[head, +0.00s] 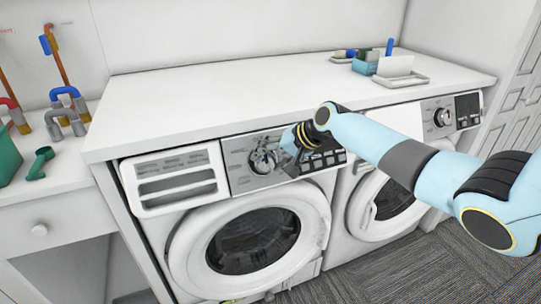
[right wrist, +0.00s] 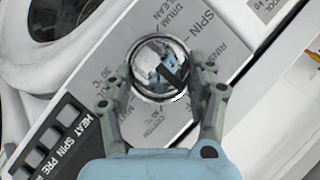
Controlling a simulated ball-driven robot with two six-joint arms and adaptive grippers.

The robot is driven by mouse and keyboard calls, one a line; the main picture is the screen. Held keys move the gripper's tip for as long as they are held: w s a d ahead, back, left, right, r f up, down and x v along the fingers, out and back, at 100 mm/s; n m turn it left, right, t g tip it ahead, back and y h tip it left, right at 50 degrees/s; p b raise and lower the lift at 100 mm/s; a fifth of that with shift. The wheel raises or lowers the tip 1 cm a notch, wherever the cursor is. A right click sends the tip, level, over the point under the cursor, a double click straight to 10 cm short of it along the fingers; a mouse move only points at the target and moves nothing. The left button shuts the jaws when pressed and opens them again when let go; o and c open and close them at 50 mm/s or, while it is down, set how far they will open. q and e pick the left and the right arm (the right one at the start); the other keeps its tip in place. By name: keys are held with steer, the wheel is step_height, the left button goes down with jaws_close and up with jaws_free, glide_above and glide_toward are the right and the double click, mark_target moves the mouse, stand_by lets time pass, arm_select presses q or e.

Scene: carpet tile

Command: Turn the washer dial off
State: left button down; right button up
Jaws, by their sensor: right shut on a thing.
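The washer dial (head: 263,160) is a round chrome knob on the control panel of the left machine (head: 247,240). In the right wrist view the dial (right wrist: 159,68) sits between the two fingers, with a dark pointer mark on its shiny face and printed labels around it. My right gripper (head: 283,150) reaches the panel from the right in the head view. In the right wrist view my right gripper (right wrist: 162,78) is shut on the dial, one finger at each side. My left gripper is not in view.
A second machine with its own dial (head: 442,117) stands to the right. A white countertop (head: 250,95) covers both and is mostly clear. A teal box (head: 366,66) and a tray (head: 402,80) sit at its back right. Pipes (head: 62,105) run at the left.

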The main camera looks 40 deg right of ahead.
steer(key=shift+s+f, duration=0.1)
steer(key=shift+f, duration=0.05)
steer(key=o, duration=1.2)
steer(key=shift+d+r, duration=0.1)
steer(key=shift+r, duration=0.15)
steer(key=v, duration=1.1)
steer(key=shift+s+r, duration=0.25)
steer(key=shift+s, duration=0.05)
